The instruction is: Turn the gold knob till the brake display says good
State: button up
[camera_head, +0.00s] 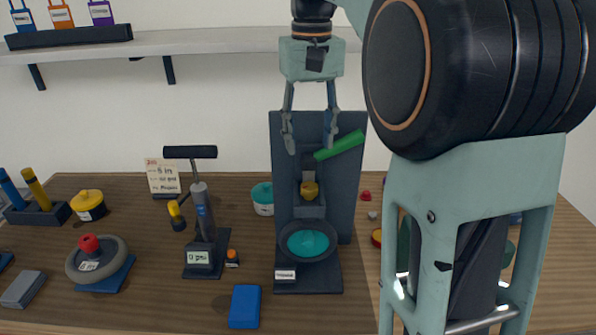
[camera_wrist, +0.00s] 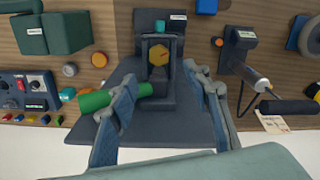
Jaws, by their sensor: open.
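The gold knob (camera_head: 309,189) sits in a dark bracket on an upright dark stand; in the wrist view (camera_wrist: 159,55) it has a red mark on its face. A green handle (camera_head: 340,146) sticks out from the stand's upper part, to the right. A small white label (camera_head: 285,274) at the stand's base may be the brake display; its text is too small to read. My gripper (camera_head: 310,142) is open and empty, pointing down above the knob and apart from it.
A pump with a display (camera_head: 199,257) stands left of the stand. A blue block (camera_head: 245,306) lies in front, and a teal-lidded tub (camera_head: 262,198) is behind. A wheel (camera_head: 97,260) sits at the left. My arm hides much of the right side. A wall shelf (camera_head: 200,42) runs above.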

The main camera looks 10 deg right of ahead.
aim_at(310, 186)
notch_tip(310, 186, down, 10)
jog(key=shift+d+f+b, duration=0.15)
jog(key=shift+f+b, duration=0.1)
jog(key=shift+b, duration=0.25)
jog(key=shift+c, duration=0.2)
jog(key=c, duration=1.1)
jog(key=shift+w+r+m, duration=0.1)
jog(key=shift+m, duration=0.2)
jog(key=shift+m+p, duration=0.7)
jog(key=shift+m, duration=0.5)
jog(key=shift+m+p, duration=0.5)
jog(key=shift+m, duration=1)
